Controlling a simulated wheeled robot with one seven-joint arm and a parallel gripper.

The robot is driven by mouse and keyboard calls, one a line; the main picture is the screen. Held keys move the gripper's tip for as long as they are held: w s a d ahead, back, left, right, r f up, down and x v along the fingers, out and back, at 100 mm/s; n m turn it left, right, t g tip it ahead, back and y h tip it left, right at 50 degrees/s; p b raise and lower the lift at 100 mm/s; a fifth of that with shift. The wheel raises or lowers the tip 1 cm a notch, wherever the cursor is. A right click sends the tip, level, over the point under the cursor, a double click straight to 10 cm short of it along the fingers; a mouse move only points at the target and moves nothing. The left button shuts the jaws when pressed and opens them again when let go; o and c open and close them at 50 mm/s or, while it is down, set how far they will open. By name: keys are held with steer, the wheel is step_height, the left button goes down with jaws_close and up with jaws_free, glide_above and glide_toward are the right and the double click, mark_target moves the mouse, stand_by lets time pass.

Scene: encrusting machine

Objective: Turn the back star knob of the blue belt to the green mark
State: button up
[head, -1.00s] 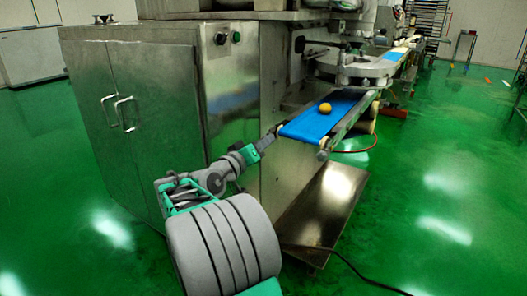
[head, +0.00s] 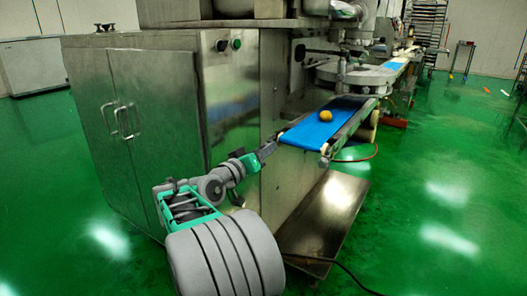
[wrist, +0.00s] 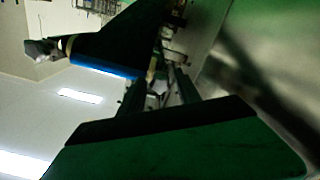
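The blue belt (head: 313,133) slopes out of the machine and carries a yellow-orange ball (head: 326,115). My gripper (head: 274,143) is at the belt's near left corner. In the wrist view, the gripper's two dark fingers (wrist: 159,84) stand apart, with a small pale part (wrist: 157,88) between their tips. It may be the back star knob; the picture is too dark to tell. Another star knob (wrist: 40,51) shows at the belt's other side; it is also in the head view (head: 324,161). I cannot make out a green mark.
The steel cabinet (head: 150,120) stands close to the left of my arm. A low metal tray (head: 330,215) lies below the belt. The green floor at right is open.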

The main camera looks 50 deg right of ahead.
steer(key=shift+o, duration=0.8)
steer(key=shift+a, duration=0.1)
steer(key=a+p, duration=0.2)
steer(key=a, duration=0.5)
steer(key=shift+s+a, duration=0.3)
steer(key=shift+s, duration=0.05)
